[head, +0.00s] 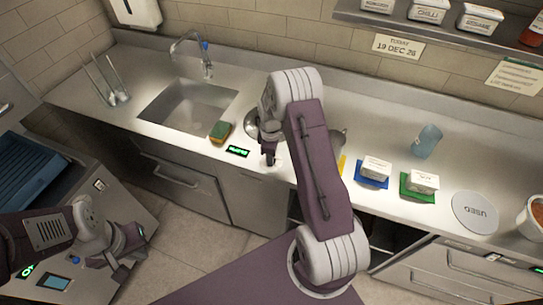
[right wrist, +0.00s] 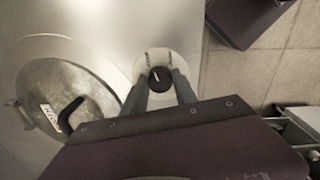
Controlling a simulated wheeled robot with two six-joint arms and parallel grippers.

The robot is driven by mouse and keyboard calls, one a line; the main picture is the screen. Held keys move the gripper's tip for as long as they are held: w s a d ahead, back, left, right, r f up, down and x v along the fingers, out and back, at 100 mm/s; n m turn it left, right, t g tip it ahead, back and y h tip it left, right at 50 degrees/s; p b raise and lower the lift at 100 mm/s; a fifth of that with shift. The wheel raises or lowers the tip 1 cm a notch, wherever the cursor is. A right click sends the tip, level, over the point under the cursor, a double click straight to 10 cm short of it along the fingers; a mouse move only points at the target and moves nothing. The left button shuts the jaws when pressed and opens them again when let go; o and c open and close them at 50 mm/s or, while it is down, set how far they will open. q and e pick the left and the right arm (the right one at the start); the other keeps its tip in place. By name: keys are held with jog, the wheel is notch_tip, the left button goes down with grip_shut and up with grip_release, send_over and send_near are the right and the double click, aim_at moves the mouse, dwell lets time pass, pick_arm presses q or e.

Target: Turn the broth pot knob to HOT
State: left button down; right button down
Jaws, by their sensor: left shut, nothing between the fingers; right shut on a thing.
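The broth pot knob (right wrist: 160,79) is black with a light pointer line and sits on a round white dial plate (right wrist: 140,68) in the right wrist view. My right gripper (right wrist: 160,88) has one finger on each side of the knob and is shut on it. In the head view my right gripper (head: 269,160) is down at the counter's front edge and hides the knob. The lidded pot (right wrist: 85,80) with a black handle is beside the knob; my arm mostly covers it in the head view. The HOT mark is not readable. My left gripper (head: 128,243) is shut and empty, low at left.
A small green-lit display (head: 237,151) and a sponge (head: 220,131) are left of my right gripper. A sink (head: 188,105) is further left. White tubs on a blue mat (head: 371,182) and a green mat (head: 417,196), and a blue cup (head: 427,141), stand to the right.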

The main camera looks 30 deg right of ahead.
jog(key=m, duration=0.5)
jog(key=shift+w+r+m, duration=0.15)
jog(key=shift+w+m, duration=0.05)
jog(key=shift+m, duration=0.1)
jog(key=m, duration=0.5)
jog(key=shift+w+b, duration=0.1)
jog(key=shift+b, duration=0.3)
jog(key=m, duration=0.6)
jog(key=shift+g, duration=0.3)
jog(key=m, duration=0.5)
jog(key=shift+b, duration=0.3)
jog(key=shift+m, duration=0.4)
jog(key=c, duration=1.2)
grip_release()
jog(key=shift+o, duration=1)
